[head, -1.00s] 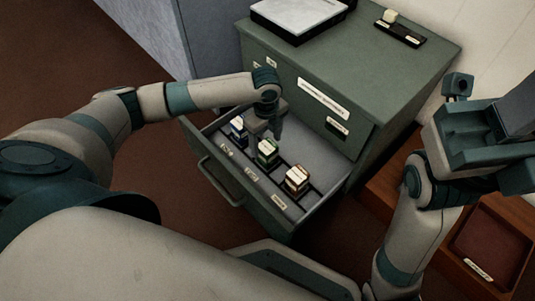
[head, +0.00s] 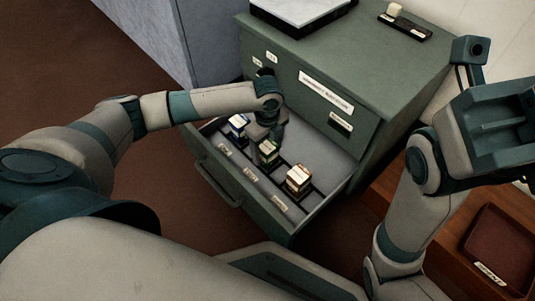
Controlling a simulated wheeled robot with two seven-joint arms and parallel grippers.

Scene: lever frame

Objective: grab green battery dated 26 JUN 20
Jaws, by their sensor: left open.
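An open drawer (head: 318,214) in a green cabinet holds three small upright batteries in a row of compartments. The green battery (head: 268,156) stands in the middle, the blue battery (head: 237,128) is to its left and the orange-brown battery (head: 298,180) to its right. The date on the green battery is too small to read. My left gripper (head: 270,142) points down right over the green battery, with its open fingers at the battery's top; whether they touch it cannot be told. My right arm is at the right, its gripper (head: 498,118) raised well away from the drawer; its fingers are not clear.
The green cabinet (head: 395,75) carries a black and white tray (head: 300,10) and a dark labelled stand with a white block (head: 395,10). Small labels line the drawer's front. A wooden surface with a dark red tray (head: 500,250) is at the lower right.

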